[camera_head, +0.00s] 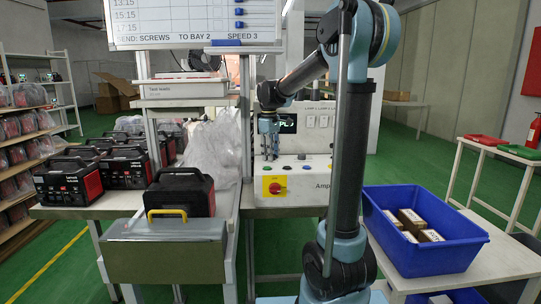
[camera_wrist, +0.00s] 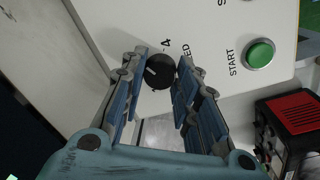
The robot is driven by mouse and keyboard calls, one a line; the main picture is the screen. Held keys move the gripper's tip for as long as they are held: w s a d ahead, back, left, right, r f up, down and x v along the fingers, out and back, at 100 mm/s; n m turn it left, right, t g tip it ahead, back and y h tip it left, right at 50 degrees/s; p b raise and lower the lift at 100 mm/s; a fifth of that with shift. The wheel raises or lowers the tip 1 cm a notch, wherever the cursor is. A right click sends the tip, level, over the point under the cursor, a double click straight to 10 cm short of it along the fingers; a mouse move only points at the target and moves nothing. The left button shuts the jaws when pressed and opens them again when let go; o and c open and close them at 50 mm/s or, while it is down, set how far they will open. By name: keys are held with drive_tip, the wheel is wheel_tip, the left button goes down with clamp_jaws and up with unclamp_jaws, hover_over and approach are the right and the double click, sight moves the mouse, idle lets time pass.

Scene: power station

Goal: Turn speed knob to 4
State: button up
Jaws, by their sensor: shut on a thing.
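The speed knob (camera_wrist: 160,72) is round and black in the wrist view, on the white control panel (camera_wrist: 218,75). A printed 4 (camera_wrist: 166,44) stands just above it, and the partly covered letters "ED" are at its upper right. A short white mark shows on the left part of the knob's face; it is not in line with the 4. My gripper (camera_wrist: 156,75) has one blue finger on each side of the knob and is shut on it. In the head view my gripper (camera_head: 268,148) points down at the panel (camera_head: 308,184), and the knob is hidden.
A green START button (camera_wrist: 260,53) lies right of the knob. A red emergency knob (camera_head: 275,188) on yellow is on the panel's front. A black-red power unit (camera_head: 180,192) stands left, a blue crate (camera_head: 450,258) right. The whiteboard (camera_head: 196,20) reads SPEED 3.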

drive_tip(key=shift+w+m, duration=0.1)
drive_tip(key=shift+m, duration=0.2)
drive_tip(key=m, duration=0.5)
drive_tip(key=shift+w+m, duration=0.1)
drive_tip(key=shift+m, duration=0.3)
drive_tip(key=m, duration=0.5)
drive_tip(key=shift+m, duration=0.3)
drive_tip(key=o, duration=1.1)
drive_tip(key=shift+c, duration=0.2)
drive_tip(key=shift+a+r, duration=0.2)
drive_tip(key=shift+r, duration=3.55)
